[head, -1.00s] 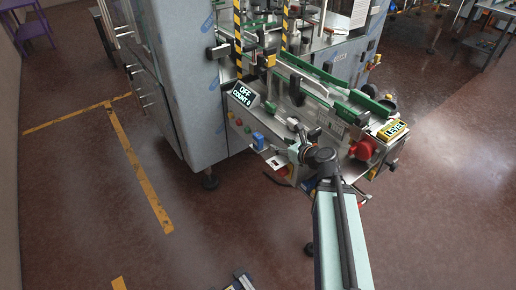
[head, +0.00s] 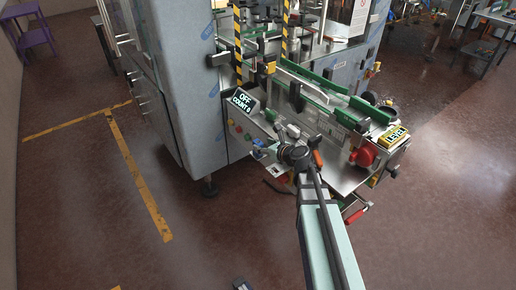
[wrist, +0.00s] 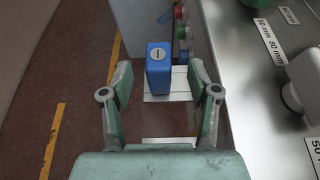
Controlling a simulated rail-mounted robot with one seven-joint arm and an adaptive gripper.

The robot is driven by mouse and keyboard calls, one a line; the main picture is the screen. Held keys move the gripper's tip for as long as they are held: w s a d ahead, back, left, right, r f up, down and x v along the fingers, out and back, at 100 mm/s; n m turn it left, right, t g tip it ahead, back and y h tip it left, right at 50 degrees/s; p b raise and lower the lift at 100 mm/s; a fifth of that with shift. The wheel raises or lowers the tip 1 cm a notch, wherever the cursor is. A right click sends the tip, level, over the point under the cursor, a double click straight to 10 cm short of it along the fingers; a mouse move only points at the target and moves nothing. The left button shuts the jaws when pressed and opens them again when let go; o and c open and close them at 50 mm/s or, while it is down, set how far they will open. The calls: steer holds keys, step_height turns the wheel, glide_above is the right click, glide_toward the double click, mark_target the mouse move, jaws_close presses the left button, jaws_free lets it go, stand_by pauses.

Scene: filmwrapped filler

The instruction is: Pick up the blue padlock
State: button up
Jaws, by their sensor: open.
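The blue padlock (wrist: 158,72) is a small upright block with a round keyed face on top, in the middle of the wrist view. It sits over a pale metal plate (wrist: 167,88) on the machine's side. My gripper (wrist: 160,84) is open, with one finger to the left of the padlock and one to the right. The fingers appear apart from it, and nothing is held. In the head view only a bit of the padlock (head: 259,145) shows, just left of my wrist, and the fingers are hard to make out.
The machine's control panel (head: 242,101) reads OFF, COUNT 0. Coloured buttons (wrist: 178,13) stand close behind the padlock. A steel deck with mm labels (wrist: 271,42) lies to the right. A red knob (head: 364,156) is right of my arm. Floor at left is clear.

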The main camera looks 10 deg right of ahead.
mark_target(260, 143)
steer(key=p+x, duration=0.1)
steer(key=x, duration=0.2)
steer(key=shift+w+a, duration=0.2)
steer(key=shift+w, duration=0.15)
steer(key=shift+w+a+f, duration=0.2)
steer(key=shift+w+f, duration=0.05)
steer(key=shift+f, duration=0.05)
steer(key=shift+c, duration=0.3)
jaws_close()
steer(key=shift+r, duration=0.1)
